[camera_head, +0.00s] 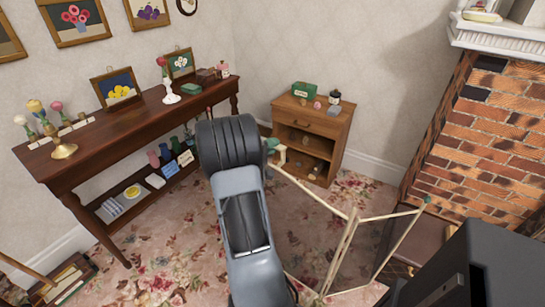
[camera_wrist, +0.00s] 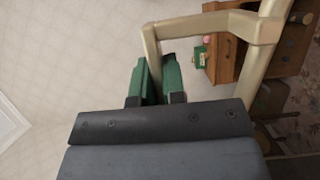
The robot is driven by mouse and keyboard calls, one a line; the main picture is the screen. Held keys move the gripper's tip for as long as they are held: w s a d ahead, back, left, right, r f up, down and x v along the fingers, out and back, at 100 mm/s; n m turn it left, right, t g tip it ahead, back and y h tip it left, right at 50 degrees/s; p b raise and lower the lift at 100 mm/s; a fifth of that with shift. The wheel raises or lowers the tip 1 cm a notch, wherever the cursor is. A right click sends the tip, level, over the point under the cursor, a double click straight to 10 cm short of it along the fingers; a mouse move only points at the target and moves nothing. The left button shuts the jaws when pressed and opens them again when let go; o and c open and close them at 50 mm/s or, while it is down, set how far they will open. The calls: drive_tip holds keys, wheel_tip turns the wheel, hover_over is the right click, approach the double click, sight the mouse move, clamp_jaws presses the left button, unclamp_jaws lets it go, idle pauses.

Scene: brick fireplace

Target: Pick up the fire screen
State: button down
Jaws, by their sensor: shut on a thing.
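The fire screen (camera_head: 348,238) has a thin cream frame with see-through panels, folded at an angle, and stands out over the flowered carpet in front of the hearth. Its frame also shows large and close in the wrist view (camera_wrist: 215,27). My gripper (camera_head: 273,146) has green fingers and is at the upper left corner of the screen. In the wrist view the green fingers (camera_wrist: 158,80) are shut on the frame's corner. My arm hides part of the screen's lower left side, and my dark body hides its lower right.
A long dark wooden table (camera_head: 130,118) with flowers and pictures stands on the left. A small wooden cabinet (camera_head: 312,130) stands just behind the screen. The brick fireplace (camera_head: 495,130) is on the right. A tray of books (camera_head: 65,280) lies at lower left.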

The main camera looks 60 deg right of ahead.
wheel_tip(320, 180, up, 13)
drive_tip(key=shift+p, duration=0.45)
drive_tip(key=shift+f, duration=0.1)
